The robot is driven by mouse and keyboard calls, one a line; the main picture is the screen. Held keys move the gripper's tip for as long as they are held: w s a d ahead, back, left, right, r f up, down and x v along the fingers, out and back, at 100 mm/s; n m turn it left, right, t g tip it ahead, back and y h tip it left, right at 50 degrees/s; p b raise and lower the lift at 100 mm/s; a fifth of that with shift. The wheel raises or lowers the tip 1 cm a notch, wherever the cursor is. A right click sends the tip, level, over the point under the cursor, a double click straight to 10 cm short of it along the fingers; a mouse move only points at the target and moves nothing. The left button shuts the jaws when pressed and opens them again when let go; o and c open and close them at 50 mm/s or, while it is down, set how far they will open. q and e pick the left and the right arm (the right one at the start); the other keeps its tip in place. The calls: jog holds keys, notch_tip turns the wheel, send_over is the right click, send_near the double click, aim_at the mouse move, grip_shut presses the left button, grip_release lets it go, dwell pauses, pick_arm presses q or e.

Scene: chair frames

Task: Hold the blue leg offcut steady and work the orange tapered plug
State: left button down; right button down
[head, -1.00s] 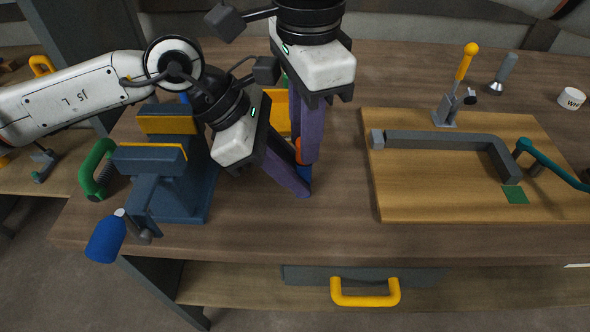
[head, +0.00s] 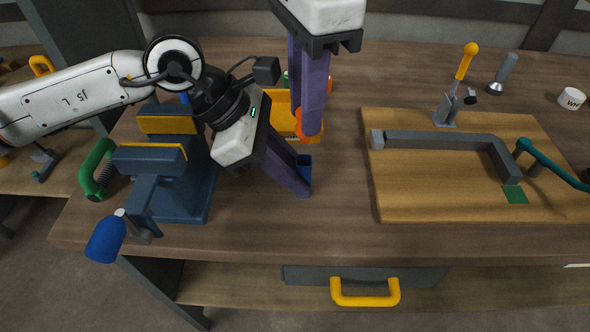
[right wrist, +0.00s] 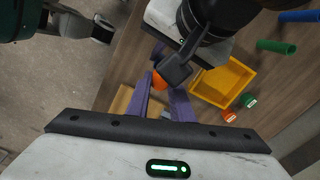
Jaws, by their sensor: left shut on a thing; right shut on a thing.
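The blue leg offcut (head: 305,161) stands at the fingertips of my left gripper (head: 300,184), which is shut on it low over the bench. My right gripper (head: 309,130) points down from above, shut on the orange tapered plug (head: 300,126). The plug is above and apart from the offcut, partly hidden by the fingers. In the right wrist view the plug (right wrist: 157,80) shows by the purple fingertips; the offcut cannot be made out there.
A yellow bin (head: 277,104) stands just behind the grippers. A blue vise (head: 180,185) is at the left, near my left arm. A wooden board (head: 430,190) with a grey bent bar (head: 440,142) lies right. Bench between grippers and board is clear.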

pick_arm(q)
jog(key=shift+s+a+f, duration=0.1)
jog(key=shift+a+f, duration=0.05)
jog(key=shift+f, duration=0.15)
pick_arm(e)
jog(key=d+r, duration=0.6)
dwell(0.3)
pick_arm(q)
jog(key=c, duration=1.5)
grip_release()
jog(key=shift+r, duration=0.15)
jog(key=shift+r, duration=0.25)
jog(key=v, duration=1.1)
jog(key=shift+a+r, duration=0.15)
jog(key=shift+a, duration=0.05)
